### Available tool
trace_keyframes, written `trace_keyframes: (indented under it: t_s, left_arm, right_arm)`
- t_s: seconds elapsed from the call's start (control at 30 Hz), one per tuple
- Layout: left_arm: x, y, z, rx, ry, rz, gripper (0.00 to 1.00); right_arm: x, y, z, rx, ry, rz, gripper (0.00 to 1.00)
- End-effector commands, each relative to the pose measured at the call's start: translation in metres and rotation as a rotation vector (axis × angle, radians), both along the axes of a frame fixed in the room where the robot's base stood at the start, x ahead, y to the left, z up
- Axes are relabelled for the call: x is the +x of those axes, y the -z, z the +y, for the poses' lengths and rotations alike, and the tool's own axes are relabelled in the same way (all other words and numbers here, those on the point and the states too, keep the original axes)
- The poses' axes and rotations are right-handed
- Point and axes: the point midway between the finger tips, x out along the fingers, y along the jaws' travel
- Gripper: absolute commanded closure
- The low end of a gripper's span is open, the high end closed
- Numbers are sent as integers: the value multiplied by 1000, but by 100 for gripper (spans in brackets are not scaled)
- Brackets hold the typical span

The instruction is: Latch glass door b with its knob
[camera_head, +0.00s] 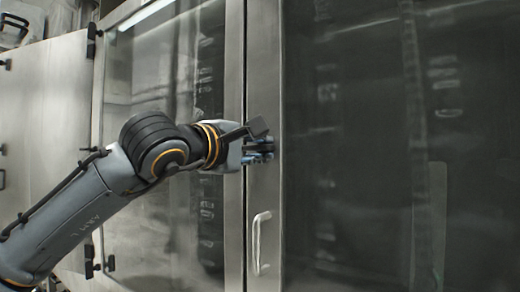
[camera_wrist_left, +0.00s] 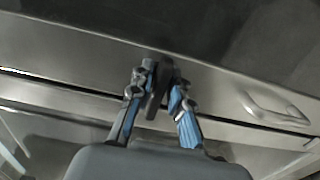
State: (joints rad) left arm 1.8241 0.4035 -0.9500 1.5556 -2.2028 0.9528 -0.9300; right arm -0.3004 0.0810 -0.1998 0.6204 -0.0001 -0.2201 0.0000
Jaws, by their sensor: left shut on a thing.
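My left gripper (camera_head: 262,152) reaches in from the left to the metal frame between two glass doors. In the left wrist view its blue-padded fingers (camera_wrist_left: 160,90) are shut on a black knob (camera_wrist_left: 156,92) on the steel frame strip. The knob is mostly hidden behind the gripper in the head view. The right-hand glass door (camera_head: 350,150) has this strip as its left edge, and the left-hand glass door (camera_head: 165,100) lies beside it. I cannot tell from any label which is door b. My right gripper is not in view.
A pale bar handle (camera_head: 261,243) is fixed on the same strip below the knob; it also shows in the left wrist view (camera_wrist_left: 272,104). Black hinges (camera_head: 91,262) line the left-hand door's outer edge. A narrow seam runs between the two door frames.

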Motion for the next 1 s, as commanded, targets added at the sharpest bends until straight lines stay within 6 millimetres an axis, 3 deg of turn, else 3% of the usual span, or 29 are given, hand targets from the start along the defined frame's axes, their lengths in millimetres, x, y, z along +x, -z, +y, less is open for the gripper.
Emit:
trace_keyframes:
  t_s: [0.3, 0.33, 0.4, 0.77, 1.0]
  left_arm:
    - [0, 1, -1, 3, 2, 0, 100]
    - [0, 1, -1, 3, 2, 0, 78]
    - [0, 1, -1, 3, 2, 0, 66]
    - [-3, 0, 2, 1, 0, -1, 66]
    - [-33, 0, 25, 0, 0, -3, 66]
  right_arm:
    - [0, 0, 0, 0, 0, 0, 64]
    - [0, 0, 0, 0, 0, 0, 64]
    - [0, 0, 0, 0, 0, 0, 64]
    - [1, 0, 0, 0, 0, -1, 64]
    - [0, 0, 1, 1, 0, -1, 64]
